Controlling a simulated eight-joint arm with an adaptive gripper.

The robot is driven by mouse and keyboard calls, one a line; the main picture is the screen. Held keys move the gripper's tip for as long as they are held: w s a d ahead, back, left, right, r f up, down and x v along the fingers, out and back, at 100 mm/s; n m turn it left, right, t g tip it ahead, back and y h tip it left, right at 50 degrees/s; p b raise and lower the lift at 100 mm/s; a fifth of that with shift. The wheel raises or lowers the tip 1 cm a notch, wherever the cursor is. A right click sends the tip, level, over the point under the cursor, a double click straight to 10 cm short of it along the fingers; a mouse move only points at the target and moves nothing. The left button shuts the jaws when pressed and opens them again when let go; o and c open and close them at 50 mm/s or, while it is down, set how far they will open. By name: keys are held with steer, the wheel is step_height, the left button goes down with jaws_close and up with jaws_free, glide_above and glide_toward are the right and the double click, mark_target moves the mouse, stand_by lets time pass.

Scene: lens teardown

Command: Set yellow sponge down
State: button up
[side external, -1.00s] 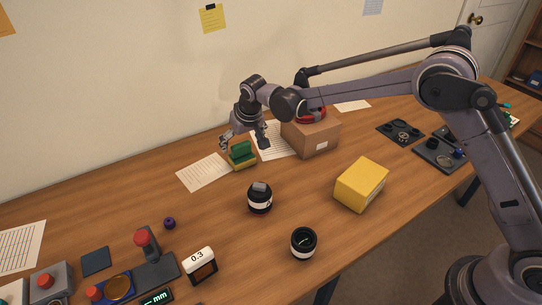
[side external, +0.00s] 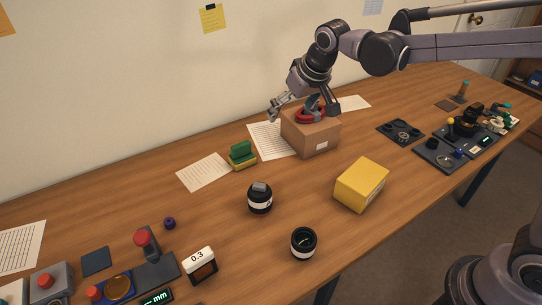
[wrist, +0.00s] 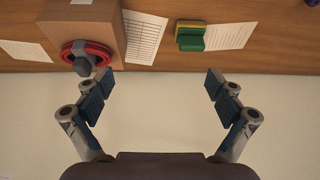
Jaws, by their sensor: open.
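The yellow sponge (side external: 244,163) lies on the table beside a sheet of paper, with a green block (side external: 240,149) on top of it. In the wrist view the yellow sponge (wrist: 190,26) shows at the upper middle with the green block on it. My gripper (side external: 306,108) is open and empty, up and to the right of the sponge, near the cardboard box. In the wrist view my gripper (wrist: 163,80) has its fingers spread wide with nothing between them.
A cardboard box (side external: 316,140) with a red ring-shaped item (side external: 309,115) on it stands close to my gripper. A yellow box (side external: 362,186), a black lens part (side external: 260,199) and a lens barrel (side external: 304,243) stand nearer the front. The wall is close behind.

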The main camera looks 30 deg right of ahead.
steer(key=s+d+f+t, duration=0.1)
steer(key=s+d, duration=0.4)
steer(key=s, duration=0.6)
steer(key=s+d+f, duration=0.1)
steer(key=s+d, duration=0.3)
steer(key=s, duration=0.7)
steer(key=shift+s+d+f+t, duration=0.25)
steer(key=shift+d+f+t, duration=0.1)
steer(key=shift+t, duration=0.05)
